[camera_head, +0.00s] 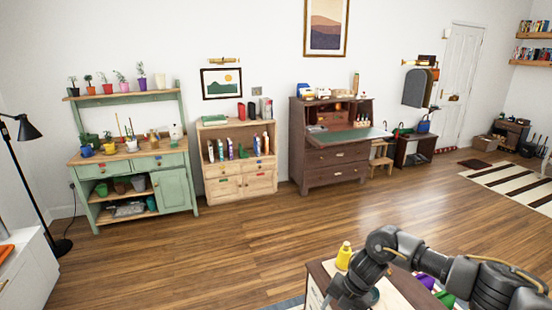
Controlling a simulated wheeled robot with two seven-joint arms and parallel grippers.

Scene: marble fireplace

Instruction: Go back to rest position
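My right arm comes in from the lower right, bends, and reaches down over a small wooden stand (420,297) near the bottom edge. The end of this arm, with my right gripper (348,292), is dark and partly cut off at the bottom edge. Its fingers cannot be made out, so I cannot tell whether it is open or holds anything. A yellow bottle (344,255) stands on the wooden stand just left of the arm. Purple (427,281) and green (445,298) items show partly behind my arm. My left gripper is not in view.
A green potting bench (173,190), a light wood cabinet (241,186) and a dark desk (335,160) line the back wall. A floor lamp (40,195) and white cabinet (28,275) stand at left. The wooden floor (215,255) between is clear.

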